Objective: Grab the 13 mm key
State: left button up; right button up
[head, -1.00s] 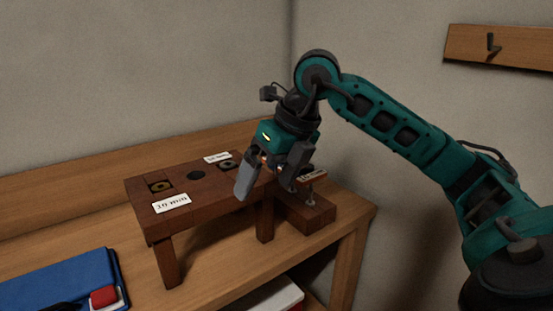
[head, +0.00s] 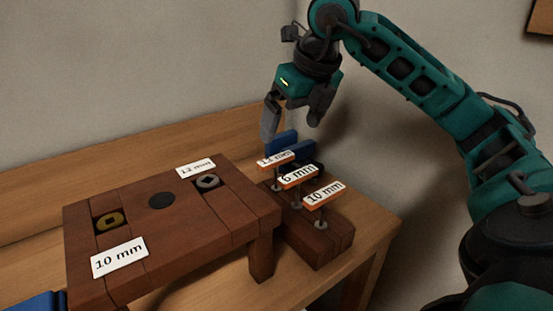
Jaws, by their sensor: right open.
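A dark wooden key rack (head: 315,245) stands on the bench and holds upright metal keys topped with white, orange-edged tags. The front tag reads 10 mm (head: 324,194), and the middle one looks like 6 mm (head: 298,175). The rearmost tag (head: 275,160) faces away upside down and seems to read 13 mm, though it is small and partly blurred. My right gripper (head: 292,126) is open and empty, with its fingers pointing down above and behind the rearmost tag, apart from it. My left gripper is out of view.
A wooden stand (head: 185,230) left of the rack has a brass socket (head: 109,221), a grey socket (head: 208,182) and labels 10 mm and an upside-down 13 mm. Blue pieces (head: 297,150) sit behind the tags. The wall is close behind the bench.

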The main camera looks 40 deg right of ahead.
aim_at(278, 158)
jog(key=b+x, duration=0.1)
jog(key=x, duration=0.6)
jog(key=shift+f, duration=0.1)
jog(key=x, duration=0.5)
jog(key=shift+w+d+f+b, duration=0.2)
jog(key=shift+w+b, duration=0.2)
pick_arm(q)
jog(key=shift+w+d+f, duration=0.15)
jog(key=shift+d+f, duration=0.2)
pick_arm(e)
jog(key=c, duration=0.7)
jog(key=shift+r, duration=0.1)
